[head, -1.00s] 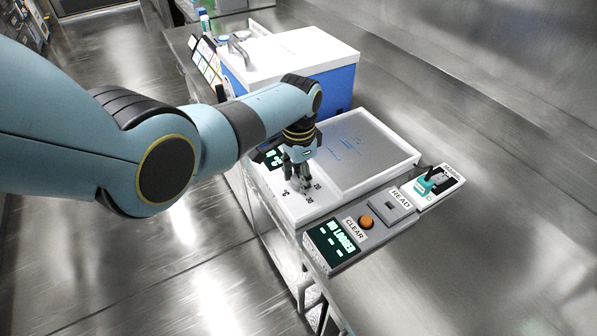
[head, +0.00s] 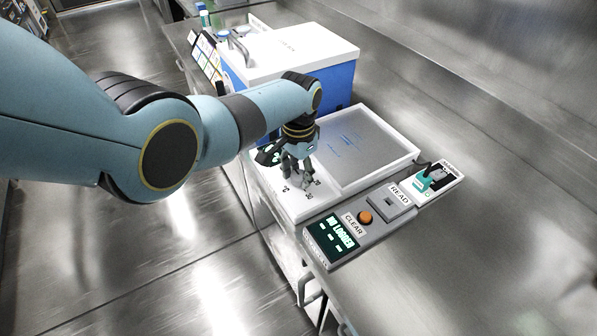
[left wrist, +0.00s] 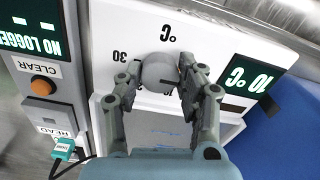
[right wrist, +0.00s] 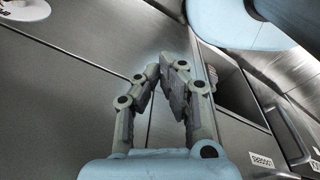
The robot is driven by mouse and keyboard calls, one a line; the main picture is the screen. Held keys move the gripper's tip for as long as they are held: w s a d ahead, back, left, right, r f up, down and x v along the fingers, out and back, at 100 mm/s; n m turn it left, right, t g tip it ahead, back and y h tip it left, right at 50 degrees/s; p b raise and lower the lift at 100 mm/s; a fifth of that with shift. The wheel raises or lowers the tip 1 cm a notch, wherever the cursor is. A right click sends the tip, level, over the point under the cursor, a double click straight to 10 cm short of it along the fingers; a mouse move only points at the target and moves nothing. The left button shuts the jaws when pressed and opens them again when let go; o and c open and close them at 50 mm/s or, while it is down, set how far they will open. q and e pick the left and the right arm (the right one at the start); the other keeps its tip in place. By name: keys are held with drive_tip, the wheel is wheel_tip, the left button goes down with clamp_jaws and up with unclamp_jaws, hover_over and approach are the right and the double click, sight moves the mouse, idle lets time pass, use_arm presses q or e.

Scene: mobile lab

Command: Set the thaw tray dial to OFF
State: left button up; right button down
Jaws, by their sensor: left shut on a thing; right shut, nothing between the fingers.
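The thaw tray (head: 365,152) is a white unit with a grey metal plate, on the steel counter. Its round grey dial (left wrist: 160,72) shows in the left wrist view, with °C and 30 printed around it. My left gripper (left wrist: 158,84) is shut on the dial, a finger on each side. In the head view the left gripper (head: 298,172) hides the dial. The display (left wrist: 246,78) beside the dial reads 10 °C. A dark line marks the dial's face. My right gripper (right wrist: 165,68) is shut and empty, near steel cabinet fronts, away from the tray.
A logger panel (head: 352,238) with an orange CLEAR button, a READ slot and a "NO LOGGER" screen lies in front of the tray. A blue box with a white lid (head: 290,52) stands behind the tray.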

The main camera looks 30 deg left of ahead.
sight(298, 175)
use_arm(q)
drive_tip(key=o, duration=1.2)
drive_tip(key=shift+c, duration=0.2)
drive_tip(key=shift+r, duration=0.1)
wheel_tip(298, 175, up, 12)
